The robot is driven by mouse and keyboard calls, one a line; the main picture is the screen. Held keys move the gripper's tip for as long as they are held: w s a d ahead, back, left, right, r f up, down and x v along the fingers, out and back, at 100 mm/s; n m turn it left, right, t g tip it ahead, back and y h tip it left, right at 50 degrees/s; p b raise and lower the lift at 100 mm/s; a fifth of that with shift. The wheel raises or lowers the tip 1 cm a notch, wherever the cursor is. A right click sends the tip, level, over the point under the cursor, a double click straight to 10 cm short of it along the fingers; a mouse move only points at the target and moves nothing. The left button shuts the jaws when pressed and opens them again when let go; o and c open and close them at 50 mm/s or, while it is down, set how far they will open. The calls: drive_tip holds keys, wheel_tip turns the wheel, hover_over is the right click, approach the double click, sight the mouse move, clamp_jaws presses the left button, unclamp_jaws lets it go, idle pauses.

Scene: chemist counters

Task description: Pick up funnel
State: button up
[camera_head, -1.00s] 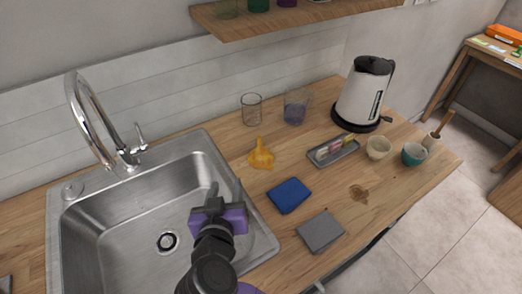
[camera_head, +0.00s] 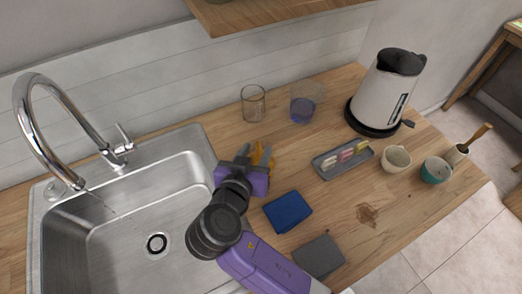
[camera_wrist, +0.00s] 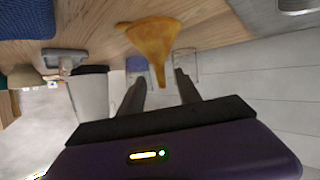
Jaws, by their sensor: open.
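The orange-yellow funnel (camera_head: 261,155) stands on the wooden counter to the right of the sink, partly hidden behind my gripper in the head view. In the wrist view the funnel (camera_wrist: 155,42) shows whole, its narrow spout reaching toward the space between my fingers. My gripper (camera_head: 257,152) is open and empty, close to the funnel; in the wrist view its two fingers (camera_wrist: 160,88) point at it with the spout between their tips. I cannot tell whether they touch it.
A clear glass (camera_head: 253,104) and a bluish glass (camera_head: 303,103) stand just behind the funnel. A blue cloth (camera_head: 288,212) and a grey cloth (camera_head: 318,257) lie in front. A small tray (camera_head: 343,160), cups (camera_head: 396,159) and a kettle (camera_head: 386,92) are to the right; the sink (camera_head: 130,225) is left.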

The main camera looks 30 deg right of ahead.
drive_tip(key=p+x, duration=0.2)
drive_tip(key=x, duration=0.4)
drive_tip(key=shift+f, duration=0.1)
clamp_jaws()
